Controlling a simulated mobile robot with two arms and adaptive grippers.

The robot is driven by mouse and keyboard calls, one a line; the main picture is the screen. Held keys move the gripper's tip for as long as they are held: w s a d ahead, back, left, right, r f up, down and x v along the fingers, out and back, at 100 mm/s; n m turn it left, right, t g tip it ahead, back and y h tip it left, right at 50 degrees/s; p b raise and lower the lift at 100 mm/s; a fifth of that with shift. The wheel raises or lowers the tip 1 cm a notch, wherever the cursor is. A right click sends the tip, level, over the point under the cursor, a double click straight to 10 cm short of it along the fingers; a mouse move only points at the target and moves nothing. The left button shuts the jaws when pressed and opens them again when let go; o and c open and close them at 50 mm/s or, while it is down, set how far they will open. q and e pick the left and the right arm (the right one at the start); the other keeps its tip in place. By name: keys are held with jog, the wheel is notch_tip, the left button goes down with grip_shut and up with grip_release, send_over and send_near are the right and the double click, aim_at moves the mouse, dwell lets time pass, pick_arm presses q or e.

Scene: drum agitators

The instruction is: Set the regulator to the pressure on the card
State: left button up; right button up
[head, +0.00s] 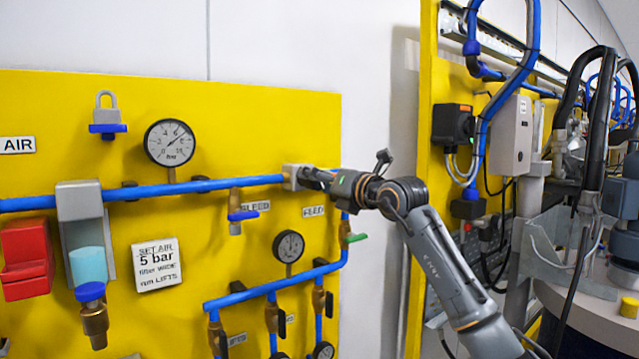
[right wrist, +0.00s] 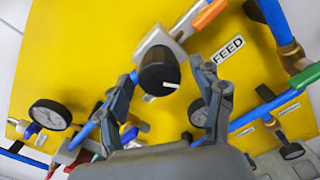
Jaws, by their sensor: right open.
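The regulator is a grey block on the blue air pipe (head: 240,184); its body (head: 290,178) shows just left of my right gripper (head: 318,177). In the right wrist view its round black knob (right wrist: 158,72) has a white mark. My right gripper is open (right wrist: 178,88), with a finger on either side of the knob; contact cannot be told. The card (head: 157,265) reads "SET AIR 5 bar". The large gauge (head: 170,143) has its needle pointing to the upper right; the exact reading is too small to tell. My left gripper is not in view.
A smaller gauge (head: 288,246) and a green-handled valve (head: 354,238) sit below my right gripper. A blue-handled bleed valve (head: 242,214) hangs under the pipe. A red block (head: 27,258) and filter bowl (head: 88,266) are at left. A yellow post (head: 430,150) stands right.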

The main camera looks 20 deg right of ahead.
jog(key=shift+s, duration=0.1)
jog(key=v, duration=1.1)
jog(key=shift+s+d, duration=0.15)
jog(key=shift+s, duration=0.25)
